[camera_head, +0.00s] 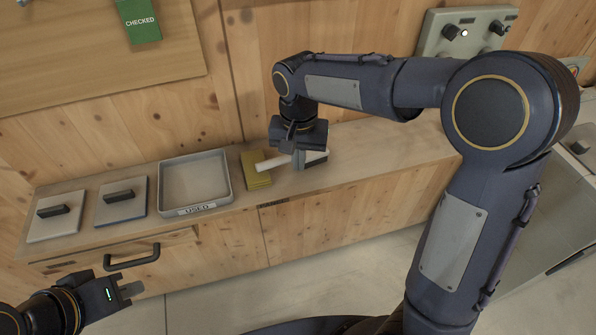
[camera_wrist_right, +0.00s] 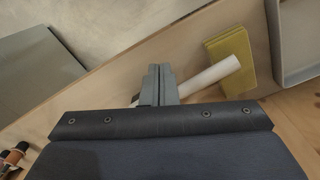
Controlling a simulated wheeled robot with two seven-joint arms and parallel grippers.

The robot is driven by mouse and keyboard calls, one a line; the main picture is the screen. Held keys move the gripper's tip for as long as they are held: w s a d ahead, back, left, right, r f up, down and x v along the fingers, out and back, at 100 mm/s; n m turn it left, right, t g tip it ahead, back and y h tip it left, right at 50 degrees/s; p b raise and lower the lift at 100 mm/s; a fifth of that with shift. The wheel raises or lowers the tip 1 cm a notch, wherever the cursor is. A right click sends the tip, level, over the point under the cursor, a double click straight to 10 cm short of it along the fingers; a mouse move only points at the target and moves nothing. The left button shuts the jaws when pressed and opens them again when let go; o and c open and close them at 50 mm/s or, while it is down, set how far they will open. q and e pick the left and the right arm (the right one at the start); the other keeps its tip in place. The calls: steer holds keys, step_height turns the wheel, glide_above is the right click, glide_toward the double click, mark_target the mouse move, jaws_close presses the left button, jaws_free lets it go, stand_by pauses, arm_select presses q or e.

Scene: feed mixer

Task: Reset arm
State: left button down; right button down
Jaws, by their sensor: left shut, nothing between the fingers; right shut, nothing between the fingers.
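My right gripper (camera_head: 298,160) hangs over the counter at the middle of the head view. In the right wrist view its fingers (camera_wrist_right: 158,78) are shut with nothing between them. A tool with a white handle (camera_head: 270,163) lies on the counter below the fingers, and the handle also shows in the wrist view (camera_wrist_right: 213,74). The fingers hide part of it, and I cannot tell whether they touch it. My left gripper (camera_head: 127,291) is at the lower left, shut and empty, in front of the cabinet.
A yellow pad (camera_head: 256,178) lies beside the tool. A grey tray labelled USED (camera_head: 196,210) and two lidded hatches (camera_head: 121,211) (camera_head: 52,222) line the counter (camera_head: 395,155). A drawer handle (camera_head: 132,262) sticks out near my left gripper. A control panel (camera_head: 433,42) is at the upper right.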

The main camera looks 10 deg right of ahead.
steer(key=s+d+r+n+t+y, duration=0.1)
steer(key=s+d+r, duration=0.2)
steer(key=s+d, duration=0.15)
steer(key=s+d+r+t+y, duration=0.1)
steer(key=s+d+r+y, duration=0.15)
steer(key=s, duration=0.35)
steer(key=s+f+n+t, duration=0.1)
steer(key=s+f+t, duration=0.2)
steer(key=s, duration=0.8)
steer(key=shift+s+d+f+n+t, duration=0.15)
steer(key=shift+s+d+n+t, duration=0.15)
steer(key=shift+d+n, duration=0.15)
steer(key=shift+w, duration=0.1)
